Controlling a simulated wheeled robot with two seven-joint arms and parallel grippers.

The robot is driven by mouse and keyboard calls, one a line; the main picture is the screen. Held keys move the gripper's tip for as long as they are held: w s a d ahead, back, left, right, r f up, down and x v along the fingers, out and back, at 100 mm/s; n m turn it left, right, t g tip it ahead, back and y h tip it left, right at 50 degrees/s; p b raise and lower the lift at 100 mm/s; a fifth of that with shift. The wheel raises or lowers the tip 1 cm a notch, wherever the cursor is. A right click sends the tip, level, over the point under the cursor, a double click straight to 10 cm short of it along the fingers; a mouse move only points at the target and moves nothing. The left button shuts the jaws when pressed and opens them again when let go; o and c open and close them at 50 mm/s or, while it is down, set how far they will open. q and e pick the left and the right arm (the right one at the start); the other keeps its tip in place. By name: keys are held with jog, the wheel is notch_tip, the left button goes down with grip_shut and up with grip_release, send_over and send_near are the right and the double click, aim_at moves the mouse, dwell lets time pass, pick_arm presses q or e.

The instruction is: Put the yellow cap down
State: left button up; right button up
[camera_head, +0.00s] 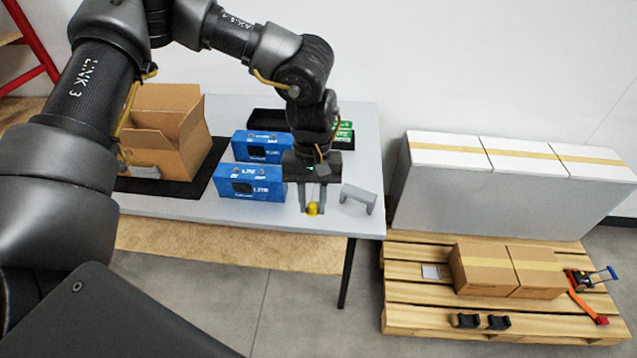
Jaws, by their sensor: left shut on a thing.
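The yellow cap (313,209) is a small bright piece near the front edge of the white table (190,206). My left gripper (313,205) points straight down and is shut on the yellow cap, low over the table top. I cannot tell whether the cap touches the table. My right gripper is not in view.
Two blue boxes (249,187) stand left of the gripper. A grey bracket (358,197) stands close on its right. Behind are a black tray and a green item (344,129). An open cardboard box (165,130) is at the left. A pallet (420,318) with cartons stands right.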

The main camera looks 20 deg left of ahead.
pick_arm(q)
jog(key=d+r+m+y, duration=0.1)
jog(key=d+r+m, duration=0.2)
jog(key=d, duration=0.4)
jog(key=d+r+m, duration=0.3)
jog(key=d+m, duration=0.1)
jog(key=d, duration=0.2)
jog(key=shift+d+r+y, duration=0.35)
jog(key=shift+y, duration=0.05)
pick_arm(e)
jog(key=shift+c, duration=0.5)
pick_arm(q)
jog(key=shift+s, duration=0.1)
